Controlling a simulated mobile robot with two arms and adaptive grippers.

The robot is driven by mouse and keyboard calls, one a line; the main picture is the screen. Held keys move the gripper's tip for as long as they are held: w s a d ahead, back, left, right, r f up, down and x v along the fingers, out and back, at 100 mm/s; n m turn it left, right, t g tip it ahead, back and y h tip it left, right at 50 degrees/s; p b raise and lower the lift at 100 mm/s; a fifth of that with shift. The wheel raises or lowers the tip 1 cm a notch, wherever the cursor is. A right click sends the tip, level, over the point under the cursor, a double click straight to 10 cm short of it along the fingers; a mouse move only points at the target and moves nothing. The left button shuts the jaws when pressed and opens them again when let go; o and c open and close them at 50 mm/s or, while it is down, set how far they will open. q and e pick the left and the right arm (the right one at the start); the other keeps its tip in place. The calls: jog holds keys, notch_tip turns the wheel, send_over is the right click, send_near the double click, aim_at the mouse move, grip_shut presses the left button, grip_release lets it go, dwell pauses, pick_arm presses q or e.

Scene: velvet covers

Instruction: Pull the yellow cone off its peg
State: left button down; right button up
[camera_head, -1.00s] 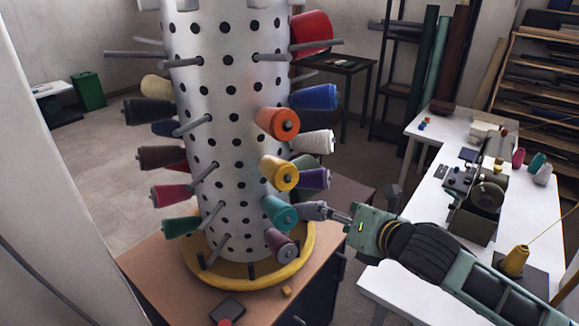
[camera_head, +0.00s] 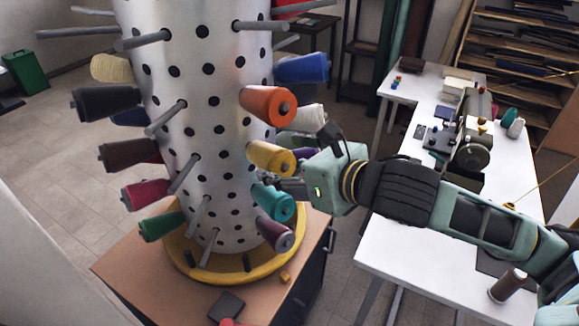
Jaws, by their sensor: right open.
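The yellow cone (camera_head: 271,157) sits on a peg on the right side of the white perforated column (camera_head: 205,110), below an orange cone (camera_head: 267,104) and above a teal cone (camera_head: 273,201). Whether a finger touches the yellow cone I cannot tell. My left gripper is out of view.
The column stands in a yellow ring (camera_head: 190,266) on a brown-topped cabinet (camera_head: 128,272). A white table (camera_head: 405,246) with a machine lies right, under my arm.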

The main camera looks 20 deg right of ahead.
jog(key=shift+p+x, duration=0.5)
jog(key=shift+x, duration=0.4)
jog(key=x, duration=0.3)
jog(key=shift+p, duration=0.35)
jog(key=shift+w+a+f, duration=0.3)
jog(key=shift+w, duration=0.25)
jog(key=c, duration=1.2)
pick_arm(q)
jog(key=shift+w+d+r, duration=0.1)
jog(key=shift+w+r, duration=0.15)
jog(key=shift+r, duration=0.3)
pick_arm(e)
jog(key=shift+c, duration=0.2)
pick_arm(q)
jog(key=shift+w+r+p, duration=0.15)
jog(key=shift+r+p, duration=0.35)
jog(key=shift+p, duration=0.1)
pick_arm(e)
jog(key=shift+s+d+r, duration=0.15)
jog(key=shift+s+r, duration=0.05)
jog(key=shift+r, duration=0.05)
